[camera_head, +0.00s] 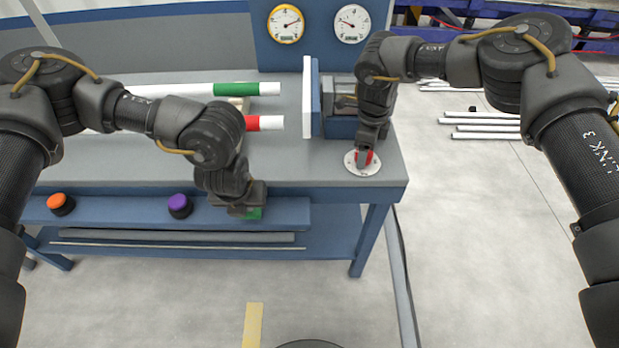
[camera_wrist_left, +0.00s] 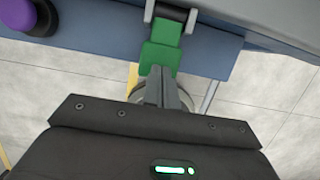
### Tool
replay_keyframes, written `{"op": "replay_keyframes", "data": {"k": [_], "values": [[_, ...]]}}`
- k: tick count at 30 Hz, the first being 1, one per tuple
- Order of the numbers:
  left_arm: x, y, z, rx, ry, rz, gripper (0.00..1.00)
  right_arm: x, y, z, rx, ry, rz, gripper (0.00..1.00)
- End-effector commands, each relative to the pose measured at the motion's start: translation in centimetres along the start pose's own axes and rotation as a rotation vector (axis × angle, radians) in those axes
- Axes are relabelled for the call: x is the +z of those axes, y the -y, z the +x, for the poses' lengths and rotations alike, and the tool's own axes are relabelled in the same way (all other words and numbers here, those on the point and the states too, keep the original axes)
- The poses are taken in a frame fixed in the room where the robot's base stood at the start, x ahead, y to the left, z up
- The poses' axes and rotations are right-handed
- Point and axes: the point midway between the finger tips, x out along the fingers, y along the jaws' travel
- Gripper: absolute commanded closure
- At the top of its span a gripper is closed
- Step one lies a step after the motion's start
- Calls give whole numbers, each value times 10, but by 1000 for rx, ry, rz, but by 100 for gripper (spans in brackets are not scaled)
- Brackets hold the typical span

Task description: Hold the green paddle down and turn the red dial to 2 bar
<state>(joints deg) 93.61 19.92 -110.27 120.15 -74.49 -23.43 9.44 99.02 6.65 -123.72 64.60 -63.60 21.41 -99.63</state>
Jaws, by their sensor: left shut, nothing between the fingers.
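The green paddle (camera_head: 254,214) sits at the front edge of the workbench, mostly hidden under my left gripper (camera_head: 246,209). In the left wrist view the green paddle (camera_wrist_left: 161,55) hangs from a grey bracket. My left gripper (camera_wrist_left: 160,72) is shut and empty, its fingertips over the paddle's lower end; I cannot tell whether it is pressed down. The red dial (camera_head: 369,158) sits on a round white scale plate (camera_head: 352,167) at the bench's right front corner. My right gripper (camera_head: 364,156) is directly over the dial and hides most of it; its finger opening is unclear.
A yellow-rimmed gauge (camera_head: 286,24) and a white-rimmed gauge (camera_head: 347,24) are on the blue back panel. An orange button (camera_head: 61,204) and a purple button (camera_head: 180,206) are on the front ledge. Green-banded (camera_head: 237,89) and red-banded (camera_head: 252,123) pipes lie on the bench.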

Motion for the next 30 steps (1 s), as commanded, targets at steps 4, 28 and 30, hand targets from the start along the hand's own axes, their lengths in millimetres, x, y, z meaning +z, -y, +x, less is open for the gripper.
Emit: {"op": "replay_keyframes", "data": {"k": [4, 28, 30], "values": [[0, 0, 0, 0, 0, 1, 100, 1, -1, 0, 2, 1, -1, 35], [0, 0, 0, 0, 0, 2, 100, 1, -1, -46, 3, 3, -2, 35], [0, 0, 0, 0, 0, 2, 100, 1, -1, -53, 3, 4, -2, 35]]}}
